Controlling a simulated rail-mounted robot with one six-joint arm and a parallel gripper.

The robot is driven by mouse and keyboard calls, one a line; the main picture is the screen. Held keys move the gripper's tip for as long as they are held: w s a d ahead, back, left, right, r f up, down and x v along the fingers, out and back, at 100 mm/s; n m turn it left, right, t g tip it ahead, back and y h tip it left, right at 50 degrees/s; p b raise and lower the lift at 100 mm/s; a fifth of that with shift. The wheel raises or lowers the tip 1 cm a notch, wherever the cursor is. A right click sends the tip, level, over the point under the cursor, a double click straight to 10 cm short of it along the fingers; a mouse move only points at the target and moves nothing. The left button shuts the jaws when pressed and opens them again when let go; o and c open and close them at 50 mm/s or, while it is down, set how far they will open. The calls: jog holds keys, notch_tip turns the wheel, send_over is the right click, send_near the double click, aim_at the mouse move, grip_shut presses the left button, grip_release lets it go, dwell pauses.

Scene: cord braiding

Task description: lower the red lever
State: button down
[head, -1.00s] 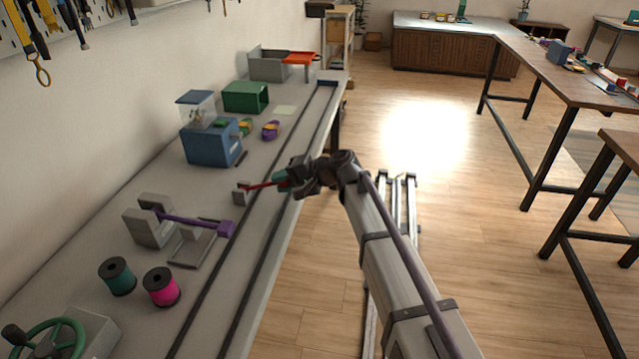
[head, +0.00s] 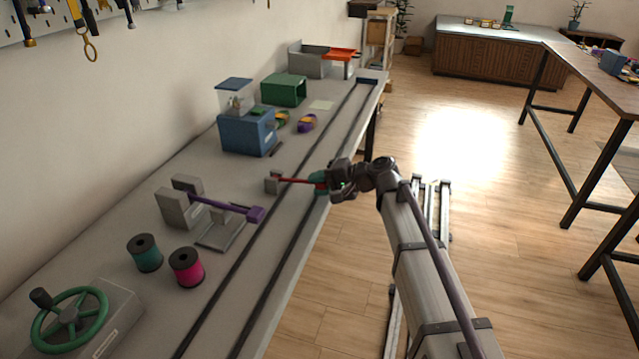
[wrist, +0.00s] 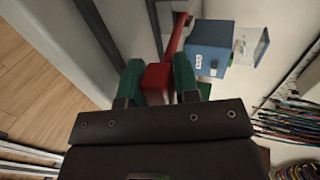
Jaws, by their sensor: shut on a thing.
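The red lever (head: 294,180) sticks out from a small grey bracket (head: 272,183) near the bench's front edge and lies close to level. My gripper (head: 321,181) is at its outer end, with its green fingers on the lever's handle. In the wrist view, the red lever's square end (wrist: 157,77) sits between the two green fingers of my gripper (wrist: 158,84), and its thin red arm runs away toward the bracket. The fingers hide the sides of the handle.
A purple lever (head: 228,206) on a grey stand, teal (head: 145,253) and pink (head: 187,267) spools and a green handwheel (head: 68,320) are on the bench. A blue box (head: 247,133) stands behind the red lever.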

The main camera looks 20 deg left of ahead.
jog(key=c, duration=1)
grip_release()
jog(key=shift+o, duration=0.2)
jog(key=p+v, duration=0.4)
jog(key=v, duration=0.6)
jog(key=shift+d, duration=0.35)
jog(key=shift+r, duration=0.15)
